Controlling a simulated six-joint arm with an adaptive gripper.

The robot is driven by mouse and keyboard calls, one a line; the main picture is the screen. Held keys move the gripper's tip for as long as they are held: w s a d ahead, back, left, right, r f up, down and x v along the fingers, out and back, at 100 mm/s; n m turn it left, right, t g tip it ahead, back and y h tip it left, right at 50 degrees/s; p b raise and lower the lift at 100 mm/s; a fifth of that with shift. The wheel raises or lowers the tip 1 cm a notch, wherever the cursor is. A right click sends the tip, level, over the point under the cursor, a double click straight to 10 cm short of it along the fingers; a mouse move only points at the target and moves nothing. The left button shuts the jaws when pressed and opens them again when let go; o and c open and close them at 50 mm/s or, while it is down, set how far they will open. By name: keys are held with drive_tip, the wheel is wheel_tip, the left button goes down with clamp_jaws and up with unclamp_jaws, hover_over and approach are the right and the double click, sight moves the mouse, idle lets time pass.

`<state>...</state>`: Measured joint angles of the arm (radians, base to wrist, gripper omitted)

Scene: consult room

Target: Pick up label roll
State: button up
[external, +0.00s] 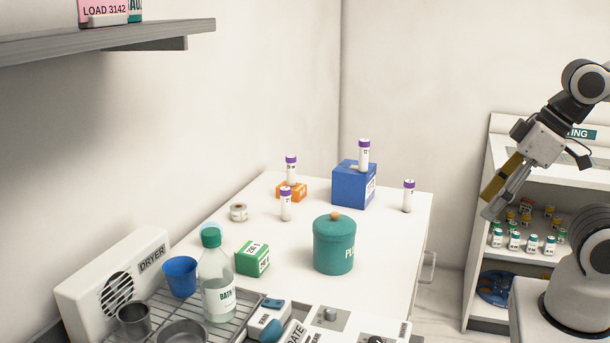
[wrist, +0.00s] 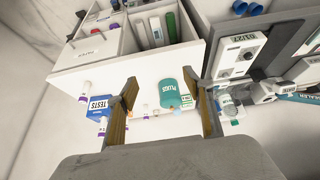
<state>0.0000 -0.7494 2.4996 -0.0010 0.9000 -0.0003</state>
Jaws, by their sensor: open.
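The label roll (external: 238,212) is a small pale roll with a tan centre, lying on the white counter (external: 290,243) near its left edge in the external view. I cannot make it out surely in the wrist view. My gripper (external: 491,204) hangs in the air at the right, beyond the counter's right edge and well apart from the roll. Its two fingers are spread and empty in the wrist view (wrist: 160,80).
Near the roll stand purple-capped tubes (external: 286,206), an orange box (external: 291,190) and a green box (external: 252,258). A blue box (external: 353,184) and a teal jar (external: 334,246) stand farther right. A bottle (external: 217,285) and blue cup (external: 180,277) are in front.

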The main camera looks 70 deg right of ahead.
drive_tip(key=shift+w+d, duration=0.1)
drive_tip(key=w+d+r+n+h, duration=0.2)
drive_tip(key=w+d+n+h, duration=0.1)
drive_tip(key=w+d, duration=0.3)
drive_tip(key=w+d+r+n+h, duration=0.1)
drive_tip(key=w+d+n+h, duration=0.2)
drive_tip(key=w, duration=0.6)
drive_tip(key=n+t+h, duration=0.2)
drive_tip(key=n+t, duration=0.3)
drive_tip(key=n, duration=1.4)
hover_over(242, 210)
drive_tip(key=s, duration=0.8)
wheel_tip(242, 210, down, 11)
drive_tip(key=w+f+n, duration=0.1)
drive_tip(key=f, duration=0.1)
drive_tip(key=w+a+f+n, duration=0.1)
drive_tip(key=f, duration=0.1)
drive_tip(key=w+a+f+n, duration=0.1)
drive_tip(key=f, duration=0.1)
drive_tip(key=shift+w+a+f+n+t+y, duration=0.25)
drive_tip(key=shift+w+f+n+t+y, duration=0.05)
drive_tip(key=shift+n, duration=0.1)
drive_tip(key=shift+w+a+f+n, duration=0.1)
drive_tip(key=shift+w+f+n, duration=0.15)
drive_tip(key=shift+f, duration=0.25)
